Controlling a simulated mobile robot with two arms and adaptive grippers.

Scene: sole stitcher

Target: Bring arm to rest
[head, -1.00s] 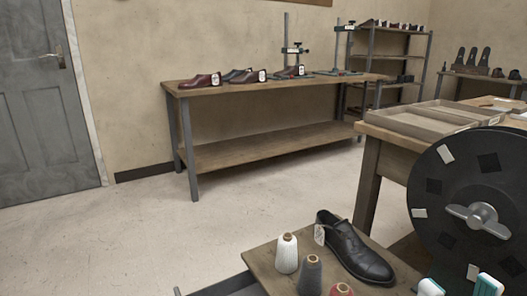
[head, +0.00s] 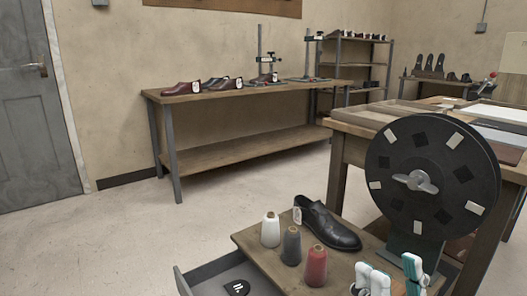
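My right gripper (head: 393,275) shows at the bottom right as white and teal fingers. A gap shows between the fingers and I see nothing held in it. It is in front of the small wooden table, beside the foot of a black wheel (head: 452,170). The wheel is a large upright disc with white and black patches and a metal wing knob (head: 421,181) at its middle. The wheel hides part of the bench behind it. My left gripper is not in view.
The small wooden table (head: 262,258) bears a black shoe (head: 328,228) and white, grey and red thread cones (head: 316,266). Its drawer (head: 208,272) stands open at the left. A workbench (head: 345,127) stands behind the wheel. Open floor (head: 135,235) lies at left.

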